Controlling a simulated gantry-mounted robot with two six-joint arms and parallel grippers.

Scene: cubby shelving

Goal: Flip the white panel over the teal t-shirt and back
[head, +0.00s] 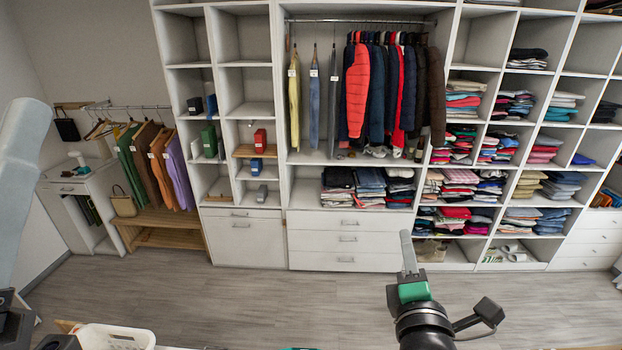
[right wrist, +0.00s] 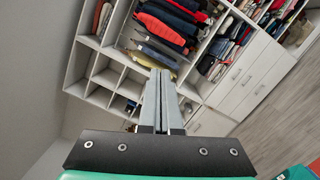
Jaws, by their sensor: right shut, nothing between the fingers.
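My right gripper (head: 406,238) points up and away from me in the head view, in front of the white drawers. In the right wrist view its two grey fingers (right wrist: 160,76) lie together, shut with nothing between them. I cannot make out the white panel or a whole teal t-shirt in either view. A small teal patch (right wrist: 297,173) shows at the bottom right corner of the right wrist view; I cannot tell what it is. My left arm comes in at the left edge of the head view, and its fingers are out of frame.
White cubby shelving fills the back, with hanging jackets (head: 357,92), folded clothes and drawers (head: 345,241). A wooden bench (head: 165,237) stands at the left. A white basket (head: 116,337) is cut off at the bottom left. Grey floor (head: 240,290) lies clear before the shelves.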

